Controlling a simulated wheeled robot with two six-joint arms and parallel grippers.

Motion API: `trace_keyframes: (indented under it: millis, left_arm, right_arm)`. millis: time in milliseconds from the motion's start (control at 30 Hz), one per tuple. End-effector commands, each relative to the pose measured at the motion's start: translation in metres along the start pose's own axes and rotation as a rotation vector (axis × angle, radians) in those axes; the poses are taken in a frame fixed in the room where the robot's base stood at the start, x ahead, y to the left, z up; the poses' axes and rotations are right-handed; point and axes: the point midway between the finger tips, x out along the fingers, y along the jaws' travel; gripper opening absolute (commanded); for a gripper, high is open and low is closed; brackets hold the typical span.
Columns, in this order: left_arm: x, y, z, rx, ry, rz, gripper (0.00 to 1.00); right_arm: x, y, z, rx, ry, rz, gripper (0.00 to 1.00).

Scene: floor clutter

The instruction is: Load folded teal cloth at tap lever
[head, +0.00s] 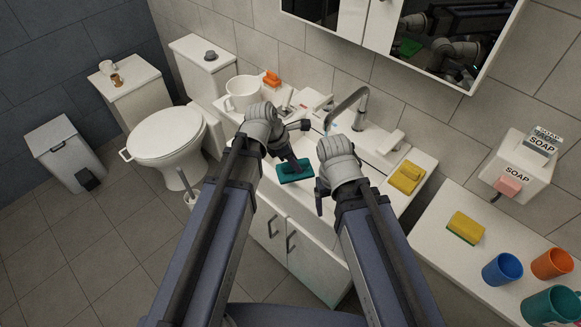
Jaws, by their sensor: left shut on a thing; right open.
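The folded teal cloth (298,174) is held over the white sink basin in the head view. My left gripper (293,161) is shut on it from above; its fingers cover part of the cloth's top. My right gripper (321,193) is open and empty, to the right of the cloth and a little lower in the picture. The grey tap (350,102) with its curved spout rises behind the basin, above and right of the cloth. I cannot clearly make out its lever.
A white mug (243,93) and an orange item (271,78) stand on the counter's left. A yellow sponge (407,177) lies on its right. Another sponge (466,228), a blue cup (502,270) and an orange cup (552,264) stand on the right-hand shelf.

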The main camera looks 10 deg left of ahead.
Motion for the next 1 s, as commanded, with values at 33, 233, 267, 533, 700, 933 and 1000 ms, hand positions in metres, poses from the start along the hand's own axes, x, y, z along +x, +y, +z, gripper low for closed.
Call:
trace_keyframes:
  millis: [33, 233, 267, 533, 700, 933, 1000]
  left_arm:
    - [0.004, 0.005, 0.004, 0.001, 0.000, 0.000, 0.00]
    - [0.013, 0.017, 0.016, 0.000, 0.000, 0.000, 0.00]
    - [0.014, 0.019, 0.018, 0.000, 0.000, -0.001, 0.00]
    - [0.026, 0.035, 0.034, 0.000, 0.000, -0.001, 0.00]
    - [0.034, 0.045, 0.044, 0.000, 0.000, -0.001, 0.00]
    - [0.043, 0.057, 0.056, 0.000, 0.000, 0.000, 0.00]
    - [0.044, 0.059, 0.058, 0.000, 0.000, 0.000, 0.00]
  right_arm:
    - [0.002, 0.000, 0.000, 0.000, 0.000, 0.000, 0.80]
    - [0.006, -0.001, 0.000, 0.000, 0.000, 0.000, 0.80]
    - [0.006, -0.001, 0.000, 0.000, 0.000, 0.000, 0.80]
    - [0.011, -0.001, -0.001, 0.000, 0.000, 0.000, 0.80]
    - [0.014, -0.001, -0.001, 0.000, 0.000, 0.000, 0.80]
    - [0.018, -0.002, -0.001, 0.000, 0.000, 0.000, 0.80]
    - [0.019, -0.002, -0.001, 0.000, 0.000, 0.000, 0.80]
